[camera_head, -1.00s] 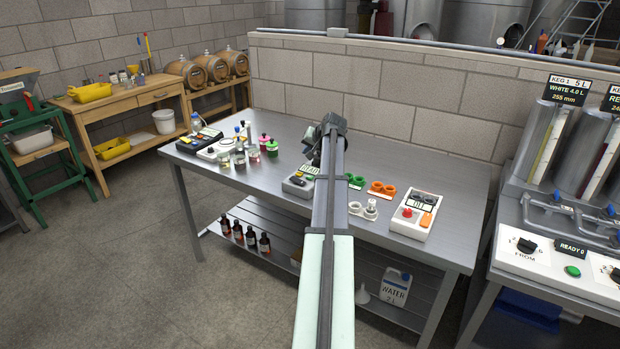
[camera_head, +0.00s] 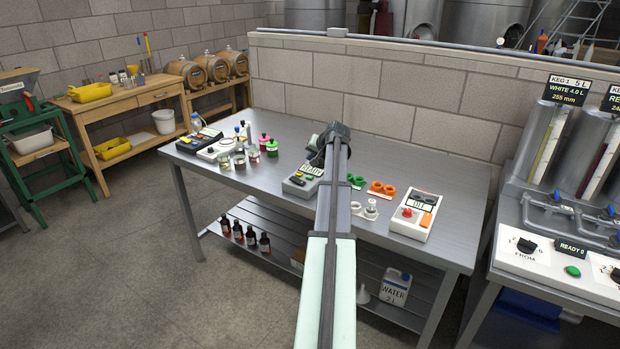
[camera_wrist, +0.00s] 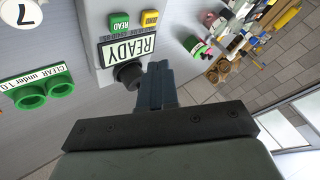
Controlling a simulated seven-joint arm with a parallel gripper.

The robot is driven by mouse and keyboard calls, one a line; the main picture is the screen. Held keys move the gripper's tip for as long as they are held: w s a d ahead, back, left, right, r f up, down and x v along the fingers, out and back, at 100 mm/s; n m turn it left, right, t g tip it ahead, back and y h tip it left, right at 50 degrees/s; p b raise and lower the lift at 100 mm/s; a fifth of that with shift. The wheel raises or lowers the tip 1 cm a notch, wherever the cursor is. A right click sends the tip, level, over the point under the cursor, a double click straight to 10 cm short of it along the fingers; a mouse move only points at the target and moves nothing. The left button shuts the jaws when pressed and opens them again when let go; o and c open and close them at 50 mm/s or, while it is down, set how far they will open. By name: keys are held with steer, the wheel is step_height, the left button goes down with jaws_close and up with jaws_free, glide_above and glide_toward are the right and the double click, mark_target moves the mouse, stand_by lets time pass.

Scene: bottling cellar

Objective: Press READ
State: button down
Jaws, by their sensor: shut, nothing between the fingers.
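The grey meter (camera_head: 297,187) stands on the steel bench, partly behind my arm in the head view. In the wrist view its display (camera_wrist: 129,49) reads READY, seen upside down. The green READ button (camera_wrist: 119,23) and a yellow button (camera_wrist: 149,20) sit side by side beyond the display. My gripper (camera_wrist: 158,67) is shut and empty. Its fingertips appear beside the display's end and a round black part (camera_wrist: 129,75) of the meter, short of the buttons in the picture. I cannot tell whether they touch anything. In the head view my wrist hides the fingertips.
Green rings (camera_wrist: 45,92) stand close beside the meter. Orange rings (camera_head: 382,188) and a white device with red and orange buttons (camera_head: 413,216) are to the right. Jars and bottles (camera_head: 240,160) stand left of the meter. The bench front (camera_head: 265,195) has bare metal.

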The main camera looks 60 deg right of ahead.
mark_target(312, 177)
steer(key=shift+f, duration=2.65)
steer(key=shift+f, duration=0.85)
stand_by(1.1)
steer(key=shift+r, duration=0.9)
steer(key=shift+r, duration=0.1)
steer(key=shift+r, duration=2.4)
